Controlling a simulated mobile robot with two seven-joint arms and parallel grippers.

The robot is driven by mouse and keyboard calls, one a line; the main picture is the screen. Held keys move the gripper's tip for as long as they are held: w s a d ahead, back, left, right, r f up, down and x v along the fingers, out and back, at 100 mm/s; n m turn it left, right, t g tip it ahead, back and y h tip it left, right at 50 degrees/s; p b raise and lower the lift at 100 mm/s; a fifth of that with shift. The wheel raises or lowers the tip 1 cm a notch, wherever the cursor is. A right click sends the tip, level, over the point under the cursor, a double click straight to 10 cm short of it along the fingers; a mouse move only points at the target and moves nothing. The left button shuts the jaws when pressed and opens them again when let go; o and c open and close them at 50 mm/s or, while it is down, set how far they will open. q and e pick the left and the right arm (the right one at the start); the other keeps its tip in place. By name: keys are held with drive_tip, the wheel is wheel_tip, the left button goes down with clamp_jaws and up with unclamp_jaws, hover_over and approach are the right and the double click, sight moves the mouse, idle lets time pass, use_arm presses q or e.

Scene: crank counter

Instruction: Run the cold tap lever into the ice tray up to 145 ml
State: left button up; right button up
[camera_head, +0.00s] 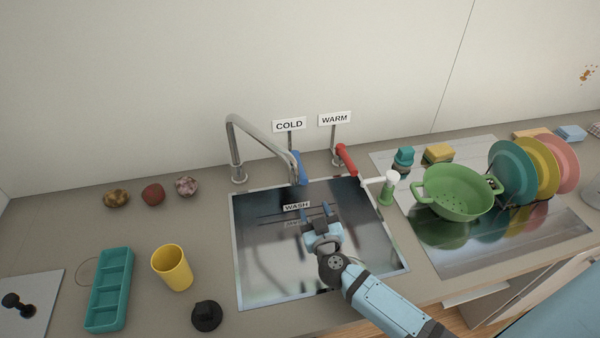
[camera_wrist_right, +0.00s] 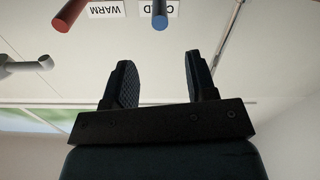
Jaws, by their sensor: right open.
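The teal ice tray (camera_head: 109,290) with several compartments lies on the counter left of the sink; no water shows in it. The blue cold tap lever (camera_head: 300,168) is under the COLD sign, partly behind the spout; it also shows in the right wrist view (camera_wrist_right: 159,16), upside down. The chrome spout (camera_head: 262,142) arches over the sink's back. My right gripper (camera_head: 316,212) is open and empty above the sink, in front of the levers and apart from them; its fingers show in the right wrist view (camera_wrist_right: 160,80). My left gripper is not in view.
The red warm lever (camera_head: 347,159) is right of the cold one. A yellow cup (camera_head: 172,267) and black stopper (camera_head: 206,315) stand between tray and sink. A green-white bottle (camera_head: 388,188), green colander (camera_head: 458,191) and plates (camera_head: 513,172) are to the right.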

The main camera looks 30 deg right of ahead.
sight(303, 178)
drive_tip(key=b+x, duration=0.1)
drive_tip(key=x, duration=1.2)
drive_tip(key=shift+r, duration=0.15)
drive_tip(key=shift+a, duration=0.1)
clamp_jaws()
